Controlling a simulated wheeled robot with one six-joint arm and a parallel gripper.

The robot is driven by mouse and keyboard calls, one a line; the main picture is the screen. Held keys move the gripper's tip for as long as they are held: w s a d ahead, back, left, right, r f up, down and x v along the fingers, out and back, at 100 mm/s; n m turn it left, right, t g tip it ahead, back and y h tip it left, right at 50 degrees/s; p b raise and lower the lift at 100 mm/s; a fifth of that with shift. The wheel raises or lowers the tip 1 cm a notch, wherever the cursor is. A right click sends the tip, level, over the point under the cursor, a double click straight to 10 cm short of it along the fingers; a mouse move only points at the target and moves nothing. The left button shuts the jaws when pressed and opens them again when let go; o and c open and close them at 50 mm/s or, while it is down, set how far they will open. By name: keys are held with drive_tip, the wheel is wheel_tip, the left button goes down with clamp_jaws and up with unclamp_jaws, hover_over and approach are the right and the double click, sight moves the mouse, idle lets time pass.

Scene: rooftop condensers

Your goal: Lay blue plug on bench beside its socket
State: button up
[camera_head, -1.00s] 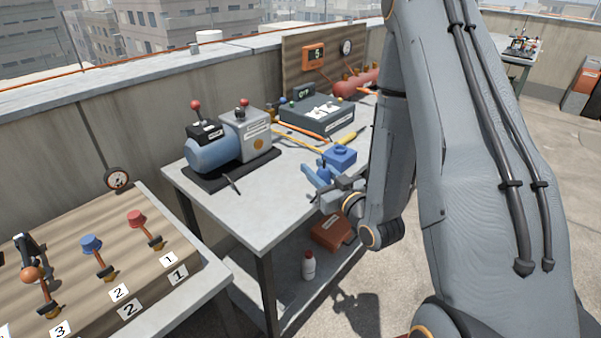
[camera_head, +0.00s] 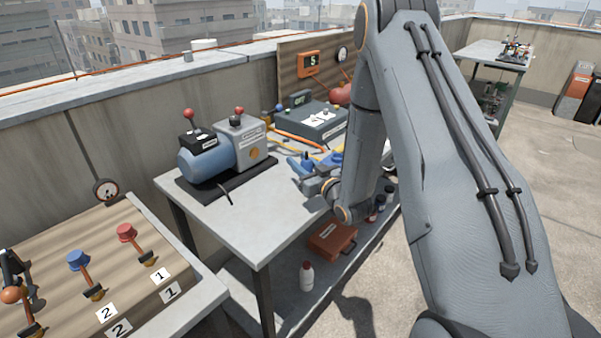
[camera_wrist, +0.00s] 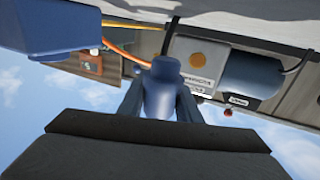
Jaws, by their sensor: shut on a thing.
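My gripper (camera_head: 306,176) is over the near right part of the bench (camera_head: 245,225), low beside the blue socket box (camera_head: 337,159). It is shut on the blue plug (camera_wrist: 162,91), which stands between the two fingers in the wrist view; in the head view the plug is small and hard to tell from the gripper. The socket box also shows in the wrist view (camera_wrist: 45,28) at the upper left, apart from the plug. My arm hides part of the socket box in the head view. I cannot tell whether the plug touches the bench top.
A blue and grey pump (camera_head: 222,150) on a black mat stands at the back left. A dark green case (camera_head: 315,121) stands behind the gripper, with orange and yellow cables in front of it. The bench front left is clear. A valve board (camera_head: 130,250) is at left.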

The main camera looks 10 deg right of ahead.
drive_tip(key=shift+f, duration=1.95)
drive_tip(key=o, duration=1.1)
drive_tip(key=shift+f, duration=0.15)
drive_tip(key=shift+s, duration=0.1)
drive_tip(key=b+v, duration=0.2)
drive_tip(key=v, duration=0.8)
drive_tip(key=shift+s+d, duration=0.15)
drive_tip(key=shift+v, duration=0.75)
